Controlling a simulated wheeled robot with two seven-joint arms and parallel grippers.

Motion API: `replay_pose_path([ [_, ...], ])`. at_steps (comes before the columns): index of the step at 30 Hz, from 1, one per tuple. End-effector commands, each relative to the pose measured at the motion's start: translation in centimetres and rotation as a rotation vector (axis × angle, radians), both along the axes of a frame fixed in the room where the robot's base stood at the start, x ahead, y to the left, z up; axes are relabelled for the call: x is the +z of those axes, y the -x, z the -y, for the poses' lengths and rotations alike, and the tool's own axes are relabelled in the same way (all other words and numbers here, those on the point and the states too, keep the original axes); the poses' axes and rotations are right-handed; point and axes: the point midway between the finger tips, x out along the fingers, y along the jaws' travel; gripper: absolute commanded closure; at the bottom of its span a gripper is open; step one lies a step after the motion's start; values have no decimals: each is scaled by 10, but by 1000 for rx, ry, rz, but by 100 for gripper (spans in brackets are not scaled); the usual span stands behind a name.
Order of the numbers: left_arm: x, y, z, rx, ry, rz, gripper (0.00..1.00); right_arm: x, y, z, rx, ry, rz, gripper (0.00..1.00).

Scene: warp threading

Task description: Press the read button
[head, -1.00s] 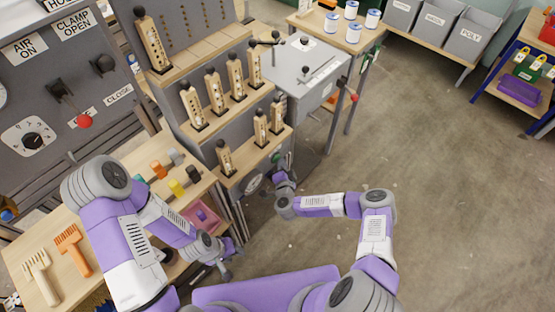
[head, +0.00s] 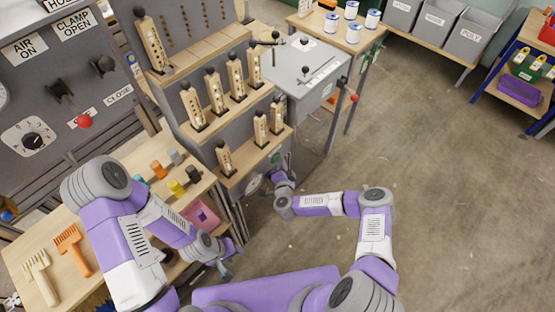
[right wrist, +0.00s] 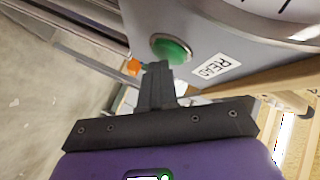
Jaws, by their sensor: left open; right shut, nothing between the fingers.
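The green read button (right wrist: 172,48) sits in a dark ring on a grey panel in the right wrist view, beside a white READ label (right wrist: 213,68). In the head view the button (head: 277,157) is small, low on the rack's right end. My right gripper (right wrist: 158,70) is shut and empty, its fingertips just at the button's near edge; I cannot tell if they touch it. In the head view my right gripper (head: 279,170) is close below the button. My left gripper (head: 227,268) is open and empty by the bench's front edge.
The rack (head: 225,110) holds several wooden pegged pieces. A pale dial (head: 255,184) is close to the right gripper. The bench on the left carries combs (head: 72,248), coloured spools (head: 177,188) and a pink tray (head: 188,212). The floor at right is clear.

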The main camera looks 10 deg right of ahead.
Motion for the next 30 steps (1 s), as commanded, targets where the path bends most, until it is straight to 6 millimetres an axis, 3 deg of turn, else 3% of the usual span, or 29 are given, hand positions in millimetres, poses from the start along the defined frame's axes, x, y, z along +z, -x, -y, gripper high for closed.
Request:
replay_pose_path([
  [19,9,0,0,0,0,0,57,1,14,11,0,1,0,100],
  [30,23,0,0,0,0,0,57,1,42,33,0,1,-1,100],
])
